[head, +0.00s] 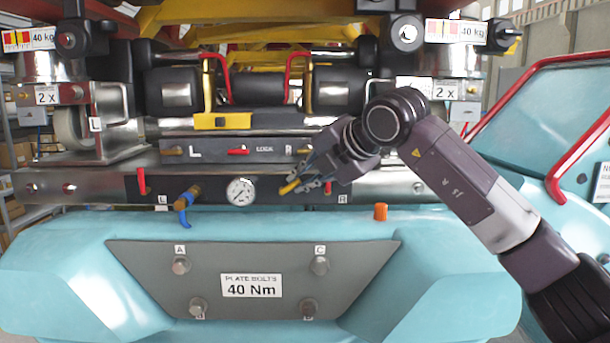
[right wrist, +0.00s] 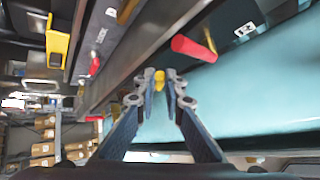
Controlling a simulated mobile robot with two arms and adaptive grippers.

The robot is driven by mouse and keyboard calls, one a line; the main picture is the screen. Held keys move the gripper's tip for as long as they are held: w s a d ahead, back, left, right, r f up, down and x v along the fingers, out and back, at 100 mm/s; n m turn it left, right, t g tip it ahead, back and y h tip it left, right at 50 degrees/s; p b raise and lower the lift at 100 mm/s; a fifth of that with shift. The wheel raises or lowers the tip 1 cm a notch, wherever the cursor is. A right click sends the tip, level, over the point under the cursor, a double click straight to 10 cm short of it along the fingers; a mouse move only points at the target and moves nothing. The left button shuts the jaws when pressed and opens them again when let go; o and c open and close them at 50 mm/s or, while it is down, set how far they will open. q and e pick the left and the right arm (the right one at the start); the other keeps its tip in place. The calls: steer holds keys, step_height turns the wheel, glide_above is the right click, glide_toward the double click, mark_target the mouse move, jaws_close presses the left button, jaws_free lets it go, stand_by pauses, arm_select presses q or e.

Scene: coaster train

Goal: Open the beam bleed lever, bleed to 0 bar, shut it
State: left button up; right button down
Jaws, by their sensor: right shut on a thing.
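The dark beam panel carries a round white pressure gauge (head: 240,191) in its middle; its needle is too small to read. The yellow bleed lever (head: 290,187) is right of the gauge. My right gripper (head: 299,185) reaches in from the right and is shut on this lever. In the right wrist view, the yellow lever end (right wrist: 159,80) sits between the fingertips of my right gripper (right wrist: 160,84). The lever's pivot is hidden by the gripper, so its angle is unclear. My left gripper is not in view.
Red levers stand on the beam at the left (head: 142,181) and close beside my right gripper (head: 328,188). A brass fitting with a blue handle (head: 183,203) is left of the gauge. An orange peg (head: 380,211) stands below right. A bolted plate (head: 250,255) lies below.

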mark_target(284, 187)
steer(key=n+h+p, duration=0.1)
steer(key=a+r+h+p, duration=0.1)
steer(key=shift+a+r+n+g+h, duration=0.25)
steer(key=shift+a+n+g+h, duration=0.05)
steer(key=shift+n+g+h, duration=0.1)
steer(key=h+p, duration=0.1)
steer(key=a+n+h+p, duration=0.1)
steer(key=shift+a+r+h+p, duration=0.2)
steer(key=shift+r+h+p, duration=0.05)
steer(key=shift+h+p, duration=0.15)
steer(key=shift+s+a+n+h+p, duration=0.1)
steer(key=shift+a+n+h+p, duration=0.45)
steer(key=shift+h+p, duration=0.25)
steer(key=shift+a+f+n+h+p, duration=0.2)
steer(key=shift+n+h+p, duration=0.2)
steer(key=shift+h, duration=0.2)
steer(key=shift+f, duration=0.1)
steer(key=c, duration=2.1)
jaws_free()
steer(key=shift+o, duration=0.4)
steer(key=shift+r, duration=0.25)
steer(key=v, duration=1.2)
